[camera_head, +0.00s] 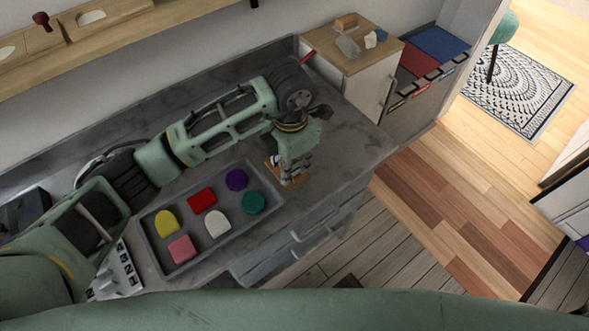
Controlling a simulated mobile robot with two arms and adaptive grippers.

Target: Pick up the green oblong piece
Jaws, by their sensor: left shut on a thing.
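A grey tray (188,258) lies on the dark counter and holds several small coloured pieces. A teal-green rounded piece (253,202) lies at its right end, below a purple round piece (236,180). My left gripper (289,180) points down just right of the tray, apart from the teal-green piece. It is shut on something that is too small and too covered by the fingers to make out. A small orange-brown patch (272,172) shows beside the fingers; I cannot tell what it belongs to. My right gripper is not in view.
The tray also holds yellow (167,223), red (202,199), white (217,223) and pink (182,249) pieces. A white marked block (116,273) stands left of the tray. A wooden-topped cabinet (370,58) stands behind. The counter right of the gripper is clear.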

